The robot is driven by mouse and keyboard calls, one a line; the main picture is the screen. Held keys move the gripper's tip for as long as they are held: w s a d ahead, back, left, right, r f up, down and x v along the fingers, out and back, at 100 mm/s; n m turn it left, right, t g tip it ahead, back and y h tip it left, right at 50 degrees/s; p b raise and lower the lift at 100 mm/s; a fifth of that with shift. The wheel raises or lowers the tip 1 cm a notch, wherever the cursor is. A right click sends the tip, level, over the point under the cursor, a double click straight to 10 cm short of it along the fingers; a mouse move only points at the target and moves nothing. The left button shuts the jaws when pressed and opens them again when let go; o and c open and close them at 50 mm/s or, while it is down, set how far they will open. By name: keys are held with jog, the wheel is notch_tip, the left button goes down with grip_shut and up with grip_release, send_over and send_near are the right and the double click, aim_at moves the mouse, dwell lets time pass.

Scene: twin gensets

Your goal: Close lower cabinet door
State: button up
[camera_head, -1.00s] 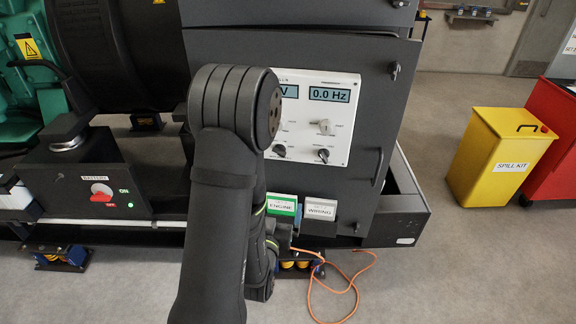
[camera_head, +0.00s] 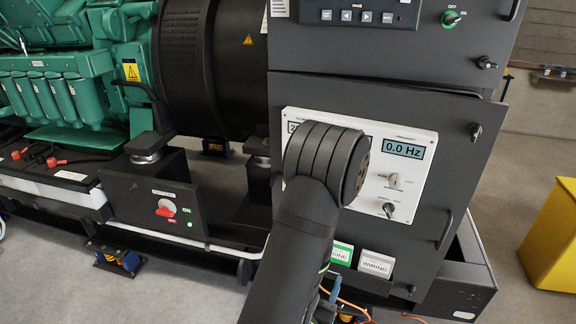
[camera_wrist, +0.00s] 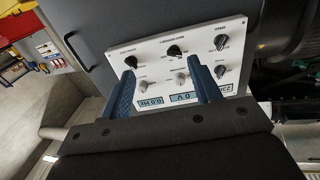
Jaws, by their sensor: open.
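The lower cabinet door (camera_head: 455,125) is a dark grey panel carrying a white meter panel (camera_head: 415,165) with knobs and displays. Its free right edge stands out from the cabinet, so it looks ajar. A dark bar handle (camera_head: 445,230) is near that edge. In the wrist view, the door (camera_wrist: 85,20) and its meter panel (camera_wrist: 150,55) appear upside down, with the handle (camera_wrist: 76,52) at left. My gripper (camera_wrist: 164,70) is open and empty, its two blue fingers in front of the meter panel. Contact cannot be told.
The upper cabinet section (camera_head: 400,50) has a keypad and a green switch. A battery box (camera_head: 150,205) and green engine (camera_head: 60,90) are at left. A yellow bin (camera_head: 555,240) stands at right. An orange cable (camera_head: 350,308) lies below. Floor between door and bin is clear.

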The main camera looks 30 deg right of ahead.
jog(key=shift+d, duration=0.15)
jog(key=c, duration=0.7)
jog(key=d+m+g+h, duration=0.1)
jog(key=d+m+g, duration=0.1)
jog(key=d+m, duration=0.2)
jog(key=s+d+f+m+g+h, duration=0.1)
jog(key=d+m+g, duration=0.1)
jog(key=d+m, duration=0.2)
jog(key=d+m+g+h, duration=0.1)
jog(key=d+m+g, duration=0.1)
jog(key=d+m, duration=0.2)
jog(key=shift+s+d+f, duration=0.15)
jog(key=shift+d+f, duration=0.05)
jog(key=shift+d, duration=0.2)
jog(key=shift+s+d+f, duration=0.15)
jog(key=shift+d+f, duration=0.05)
jog(key=shift+d, duration=0.2)
grip_shut()
jog(key=m+g, duration=0.7)
jog(key=m, duration=0.8)
send_near(438, 238)
jog(key=d, duration=0.3)
jog(key=s+d, duration=0.1)
jog(key=d, duration=0.1)
jog(key=shift+d+r, duration=0.1)
jog(key=shift+d, duration=0.3)
